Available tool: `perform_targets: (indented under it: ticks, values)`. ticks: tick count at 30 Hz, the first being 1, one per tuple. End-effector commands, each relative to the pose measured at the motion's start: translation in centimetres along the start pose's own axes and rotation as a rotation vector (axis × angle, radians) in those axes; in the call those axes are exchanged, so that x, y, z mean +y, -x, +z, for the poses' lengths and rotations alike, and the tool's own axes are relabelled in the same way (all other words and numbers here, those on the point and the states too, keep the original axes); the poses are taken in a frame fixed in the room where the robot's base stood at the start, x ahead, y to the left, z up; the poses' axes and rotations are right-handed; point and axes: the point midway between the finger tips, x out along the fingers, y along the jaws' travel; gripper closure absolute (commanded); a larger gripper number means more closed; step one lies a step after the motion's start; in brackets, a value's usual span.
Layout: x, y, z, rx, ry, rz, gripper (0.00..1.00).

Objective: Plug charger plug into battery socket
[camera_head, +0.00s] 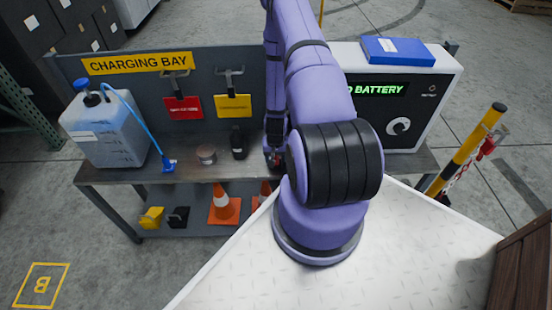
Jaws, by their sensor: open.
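The charger (425,105) is a white and black box at the right of the bench, with a green display whose visible letters read "O BATTERY" and a round knob. My purple arm covers its left part. My gripper (274,157) points down at the bench top, just left of my arm's thick black joint, and is partly hidden. It is open. A small red part shows at its fingertips; I cannot tell whether it is the charger plug. The battery socket cannot be made out.
The bench (120,175) holds a water jug (105,130) with a blue hose and nozzle (169,165), a tin (206,154) and a dark upright object (238,146). Orange cones (224,205) stand on the lower shelf. A yellow-black post (470,148) stands right.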

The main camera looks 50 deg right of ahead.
Motion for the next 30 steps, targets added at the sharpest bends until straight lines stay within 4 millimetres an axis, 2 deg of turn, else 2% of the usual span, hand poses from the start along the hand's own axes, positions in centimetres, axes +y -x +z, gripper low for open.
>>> perform_targets:
  ticks: [1, 7, 12, 15, 30]
  values:
    - [0.3, -0.9, 0.5, -0.010, -0.003, 0.005, 0.43]
    - [0.4, -0.9, 0.5, -0.010, -0.003, 0.005, 0.43]
    - [0.4, -0.9, 0.5, -0.010, -0.003, 0.006, 0.82]
    - [0.4, -0.9, 0.5, -0.010, -0.003, 0.006, 1.00]
    - [0.4, 0.4, 0.6, -0.014, -0.003, 0.006, 1.00]
